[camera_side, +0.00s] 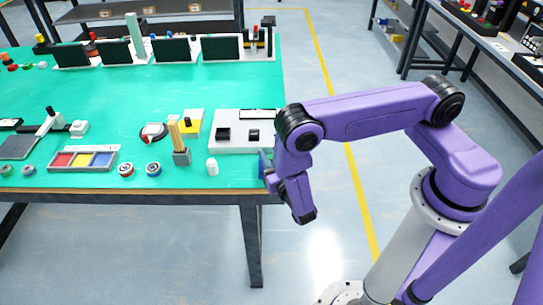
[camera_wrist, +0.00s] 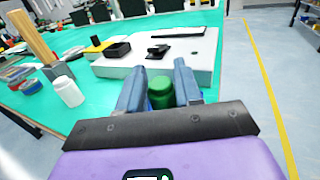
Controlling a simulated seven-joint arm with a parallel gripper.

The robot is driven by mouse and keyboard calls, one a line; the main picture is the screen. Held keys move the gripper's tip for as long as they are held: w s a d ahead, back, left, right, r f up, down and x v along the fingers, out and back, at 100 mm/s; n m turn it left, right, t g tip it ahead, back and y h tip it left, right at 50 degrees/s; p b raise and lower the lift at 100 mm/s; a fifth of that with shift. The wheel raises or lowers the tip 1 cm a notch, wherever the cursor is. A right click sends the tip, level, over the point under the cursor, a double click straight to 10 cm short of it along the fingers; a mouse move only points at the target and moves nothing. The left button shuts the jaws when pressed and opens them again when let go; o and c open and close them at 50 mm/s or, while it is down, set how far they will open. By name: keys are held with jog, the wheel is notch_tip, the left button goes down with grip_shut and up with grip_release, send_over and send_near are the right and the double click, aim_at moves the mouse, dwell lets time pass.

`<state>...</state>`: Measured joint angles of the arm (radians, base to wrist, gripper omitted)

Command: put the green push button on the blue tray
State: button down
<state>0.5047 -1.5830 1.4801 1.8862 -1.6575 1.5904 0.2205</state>
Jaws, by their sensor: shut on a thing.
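A green push button (camera_wrist: 160,92) sits between the two blue-grey fingers of my gripper (camera_wrist: 158,80) in the wrist view. The fingers are shut on it. In the side view my gripper (camera_side: 266,166) is at the right front edge of the green table, beside a white panel, and the button is hidden there. A grey holder with red, yellow and blue sections lies at the left front of the table. Its blue section, the blue tray (camera_side: 103,159), is at its right end and looks empty. My gripper is well to the right of it.
Between them stand a white bottle (camera_side: 212,167), a block with upright wooden sticks (camera_side: 181,156) and two round parts (camera_side: 153,169). The white panel (camera_side: 240,142) carries black blocks. Dark screens (camera_side: 172,51) line the back.

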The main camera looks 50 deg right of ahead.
jog(key=c, duration=0.8)
grip_release()
jog(key=shift+f, duration=0.1)
jog(key=shift+o, duration=0.2)
jog(key=shift+s+a, duration=0.15)
jog(key=shift+s, duration=0.1)
jog(key=v, duration=1.1)
jog(key=s+d+r+m+g+y, duration=0.3)
jog(key=s+r+m+g, duration=0.4)
jog(key=r, duration=0.4)
jog(key=s+d+r+m+g+y, duration=0.4)
jog(key=s+r+m+g, duration=0.4)
jog(key=r+m, duration=0.3)
jog(key=shift+d+m+g, duration=0.4)
jog(key=shift+g, duration=0.3)
jog(key=shift+s+r, duration=0.1)
